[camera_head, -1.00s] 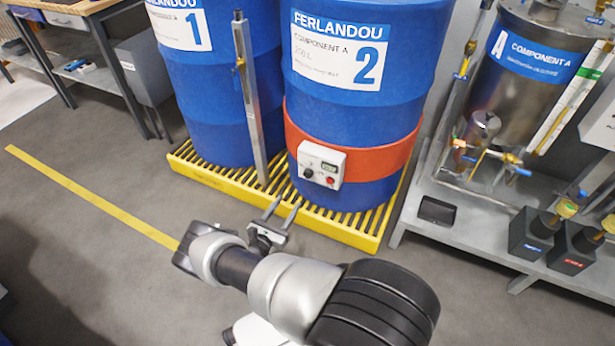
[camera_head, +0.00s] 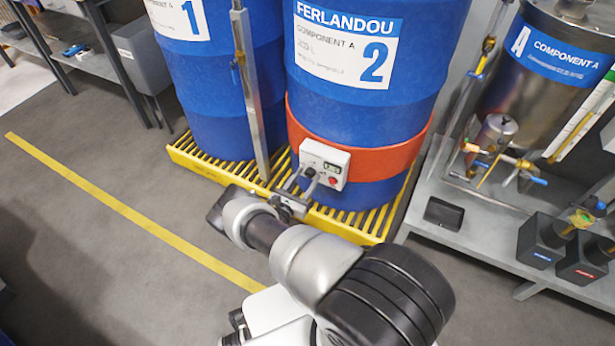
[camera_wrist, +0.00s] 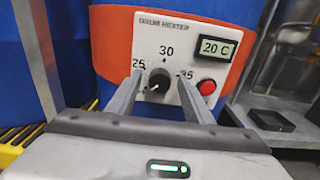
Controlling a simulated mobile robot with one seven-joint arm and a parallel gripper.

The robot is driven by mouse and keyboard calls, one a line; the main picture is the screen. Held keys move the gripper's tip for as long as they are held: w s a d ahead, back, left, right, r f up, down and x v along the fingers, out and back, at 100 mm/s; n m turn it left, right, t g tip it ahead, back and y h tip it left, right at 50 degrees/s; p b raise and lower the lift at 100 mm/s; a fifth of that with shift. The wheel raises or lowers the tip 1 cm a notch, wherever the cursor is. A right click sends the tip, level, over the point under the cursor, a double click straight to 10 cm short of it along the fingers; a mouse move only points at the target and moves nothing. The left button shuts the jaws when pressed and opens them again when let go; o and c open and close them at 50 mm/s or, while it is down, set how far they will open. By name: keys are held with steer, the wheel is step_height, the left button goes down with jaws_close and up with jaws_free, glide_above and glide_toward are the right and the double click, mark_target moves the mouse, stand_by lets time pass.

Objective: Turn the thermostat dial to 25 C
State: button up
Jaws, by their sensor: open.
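The white drum heater box (camera_head: 325,160) sits on the orange band (camera_head: 385,158) around the blue drum marked 2. In the wrist view the thermostat dial (camera_wrist: 159,80) is a black knob with a white mark pointing to the lower left. Printed numbers 25, 30 and 35 surround it. The display (camera_wrist: 214,49) reads 20 C and a red button (camera_wrist: 206,87) is below it. My gripper (camera_wrist: 157,90) is open, with one finger on each side of the dial. I cannot tell whether the fingers touch it. In the head view my gripper (camera_head: 300,181) hides part of the dial.
A grey upright post (camera_head: 250,95) stands left of the heater, in front of the drums. The drums stand on a yellow grated pallet (camera_head: 215,170). A metal rack (camera_head: 480,235) with a tank and valves is to the right. Open floor lies left.

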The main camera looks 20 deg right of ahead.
steer(key=c, duration=1.1)
steer(key=m, duration=0.3)
steer(key=shift+m, duration=0.3)
steer(key=m, duration=0.3)
steer(key=shift+s+m, duration=0.1)
steer(key=shift+m, duration=0.2)
steer(key=m, duration=0.6)
steer(key=shift+d+f+m, duration=0.1)
steer(key=shift+m, duration=0.2)
